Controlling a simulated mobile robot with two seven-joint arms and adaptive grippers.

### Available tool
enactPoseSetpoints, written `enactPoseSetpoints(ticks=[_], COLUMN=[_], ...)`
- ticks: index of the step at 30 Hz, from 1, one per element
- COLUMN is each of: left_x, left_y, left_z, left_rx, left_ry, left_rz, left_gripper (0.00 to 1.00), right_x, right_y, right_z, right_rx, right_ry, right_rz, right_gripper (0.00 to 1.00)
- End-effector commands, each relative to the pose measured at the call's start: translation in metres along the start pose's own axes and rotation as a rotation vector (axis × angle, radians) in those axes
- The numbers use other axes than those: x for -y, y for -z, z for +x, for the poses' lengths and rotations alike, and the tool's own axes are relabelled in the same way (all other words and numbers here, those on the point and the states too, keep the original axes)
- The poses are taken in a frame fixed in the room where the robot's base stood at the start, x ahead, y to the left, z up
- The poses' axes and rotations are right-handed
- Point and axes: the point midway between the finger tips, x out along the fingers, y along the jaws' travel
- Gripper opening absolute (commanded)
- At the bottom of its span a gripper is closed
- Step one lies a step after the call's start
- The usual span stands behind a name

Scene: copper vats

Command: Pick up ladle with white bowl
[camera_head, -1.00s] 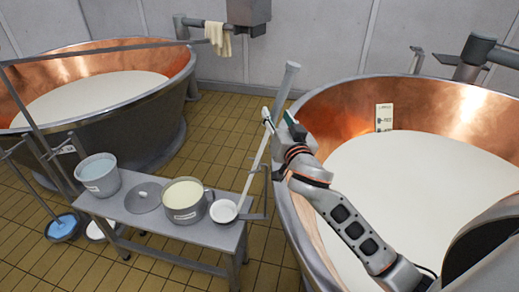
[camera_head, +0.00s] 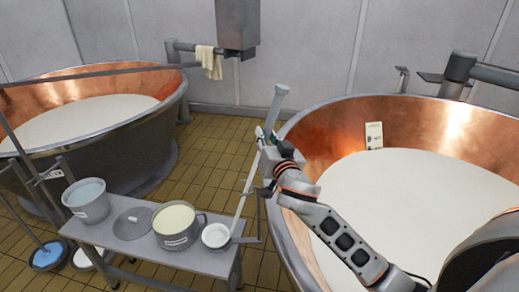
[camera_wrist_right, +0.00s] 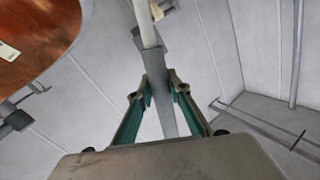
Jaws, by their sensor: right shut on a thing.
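The ladle has a small white bowl (camera_head: 215,235) at the right end of the grey bench, beside the steel pot. Whether the bowl rests on the bench or hangs just above it, I cannot tell. Its pale handle (camera_head: 244,190) leans up and right to my right gripper (camera_head: 267,140). The gripper is shut on the ladle's handle near a thicker grey upper part (camera_head: 277,108). In the right wrist view, the green-padded fingers (camera_wrist_right: 162,95) stand on either side of the grey handle part (camera_wrist_right: 158,65). My left gripper is not in view.
The bench (camera_head: 200,262) also holds a pot of cream liquid (camera_head: 176,222), a grey lid (camera_head: 133,223) and a bucket (camera_head: 87,200). A copper vat (camera_head: 310,133) stands close on the right, another (camera_head: 110,137) at the left. Tiled floor (camera_head: 215,160) is clear between them.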

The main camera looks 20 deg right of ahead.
Motion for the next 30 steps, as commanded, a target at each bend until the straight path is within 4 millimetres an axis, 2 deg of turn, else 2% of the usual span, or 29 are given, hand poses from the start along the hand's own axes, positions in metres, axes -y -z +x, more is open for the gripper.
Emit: enactPoseSetpoints(ticks=[8,14,22,27,30], left_x=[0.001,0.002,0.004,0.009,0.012], left_y=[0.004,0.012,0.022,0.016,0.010], left_z=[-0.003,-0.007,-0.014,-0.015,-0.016], left_rx=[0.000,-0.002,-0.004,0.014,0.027], left_ry=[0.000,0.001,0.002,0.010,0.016], left_rz=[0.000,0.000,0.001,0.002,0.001], left_gripper=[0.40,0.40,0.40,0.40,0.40], right_x=[0.008,0.019,0.040,0.049,0.052], right_y=[0.026,0.068,0.136,0.169,0.181], right_z=[0.000,0.000,0.000,0.000,0.000], right_rx=[-0.005,-0.008,-0.008,-0.006,-0.005], right_ry=[0.001,0.003,0.003,0.003,0.002], right_rz=[0.005,0.008,0.008,0.005,0.004], right_gripper=[0.00,0.00,0.00,0.00,0.00])
